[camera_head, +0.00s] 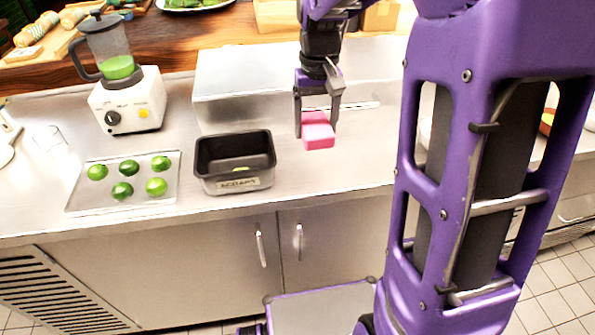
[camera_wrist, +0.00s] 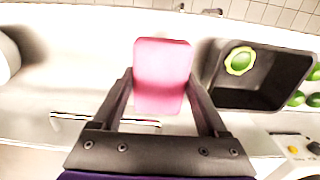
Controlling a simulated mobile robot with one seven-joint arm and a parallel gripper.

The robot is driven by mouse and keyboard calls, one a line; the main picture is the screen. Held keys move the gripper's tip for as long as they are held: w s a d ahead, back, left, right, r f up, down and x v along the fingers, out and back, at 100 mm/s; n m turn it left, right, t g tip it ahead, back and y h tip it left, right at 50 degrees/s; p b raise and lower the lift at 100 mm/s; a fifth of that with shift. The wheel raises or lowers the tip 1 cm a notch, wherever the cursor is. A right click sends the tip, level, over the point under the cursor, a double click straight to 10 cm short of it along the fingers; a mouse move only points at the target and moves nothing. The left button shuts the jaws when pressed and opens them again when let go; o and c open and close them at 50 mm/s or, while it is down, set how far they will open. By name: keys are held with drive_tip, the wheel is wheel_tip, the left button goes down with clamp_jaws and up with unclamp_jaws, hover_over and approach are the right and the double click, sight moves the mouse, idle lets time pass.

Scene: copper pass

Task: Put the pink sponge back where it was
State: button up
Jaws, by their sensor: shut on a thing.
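The pink sponge (camera_head: 318,134) is at the tips of my gripper (camera_head: 316,122), to the right of the dark bin. In the wrist view the sponge (camera_wrist: 162,72) sits between the two fingers of my gripper (camera_wrist: 161,84), which is shut on it. I cannot tell whether its underside touches the steel counter (camera_head: 335,178) or hangs just above it. The spot where the sponge was before is not marked in any view.
A steel box (camera_head: 235,90) stands behind the bin. The counter front near the sponge is clear.

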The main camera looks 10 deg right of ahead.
sight(310, 170)
drive_tip(key=shift+a, duration=0.35)
wheel_tip(310, 170, down, 10)
drive_tip(key=shift+r+b, duration=0.1)
drive_tip(key=shift+b, duration=0.7)
drive_tip(key=shift+f, duration=0.2)
drive_tip(key=o, duration=1.2)
wheel_tip(310, 170, up, 12)
drive_tip(key=shift+r+p, duration=0.2)
drive_tip(key=shift+p, duration=0.7)
